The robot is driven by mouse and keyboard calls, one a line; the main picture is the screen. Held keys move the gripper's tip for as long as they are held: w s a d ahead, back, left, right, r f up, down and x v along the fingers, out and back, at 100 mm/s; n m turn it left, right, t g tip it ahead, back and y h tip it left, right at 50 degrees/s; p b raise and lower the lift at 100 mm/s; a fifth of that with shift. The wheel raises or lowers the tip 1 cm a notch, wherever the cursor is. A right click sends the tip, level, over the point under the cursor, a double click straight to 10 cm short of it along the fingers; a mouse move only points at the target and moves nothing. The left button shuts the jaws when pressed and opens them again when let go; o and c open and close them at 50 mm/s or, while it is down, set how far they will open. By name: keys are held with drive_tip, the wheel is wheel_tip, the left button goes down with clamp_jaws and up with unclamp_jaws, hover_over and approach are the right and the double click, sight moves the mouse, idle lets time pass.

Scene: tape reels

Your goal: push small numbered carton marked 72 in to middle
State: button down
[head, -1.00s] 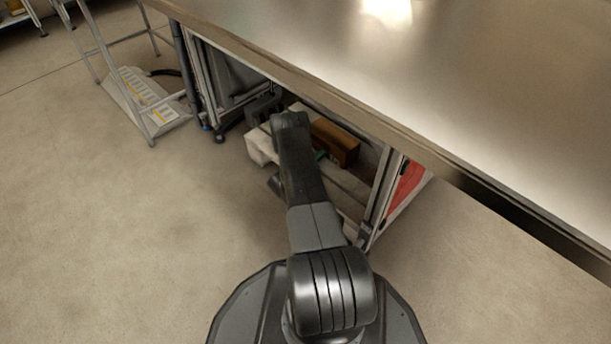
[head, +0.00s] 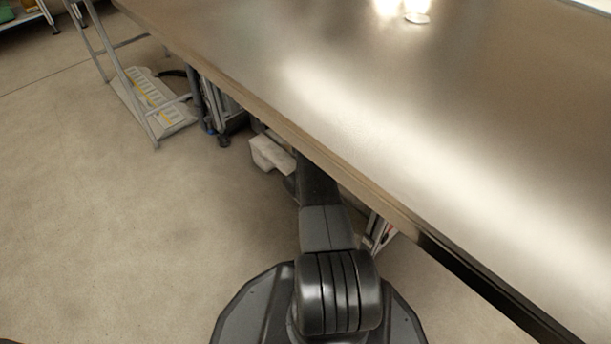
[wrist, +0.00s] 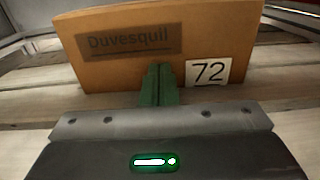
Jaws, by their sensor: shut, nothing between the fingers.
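The small carton (wrist: 235,50) is brown-orange, with a dark "Duvesquil" label and a white tag reading 72. It stands upright on a wooden slatted shelf (wrist: 40,96), right in front of my gripper (wrist: 158,72) in the wrist view. The green fingers are shut together with nothing between them, and their tips overlap the carton's lower front face. They look very close to it or touching; I cannot tell which. In the head view the carton and my gripper are hidden beneath the tabletop.
A metal-topped table (head: 400,130) hangs over my arm, its edge running diagonally across the head view. A pale block-like end (head: 268,152) shows under it. A metal-framed stand (head: 125,75) with a labelled panel is at left. The floor at left is open.

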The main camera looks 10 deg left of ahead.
drive_tip(key=p+v, duration=0.3)
drive_tip(key=v, duration=1)
drive_tip(key=shift+s+a+p, duration=0.2)
drive_tip(key=shift+s+p, duration=0.1)
drive_tip(key=shift+p, duration=0.1)
drive_tip(key=b+x, duration=0.4)
drive_tip(key=x, duration=1)
drive_tip(key=shift+f, duration=0.1)
drive_tip(key=shift+a, duration=0.15)
drive_tip(key=shift+s, duration=0.3)
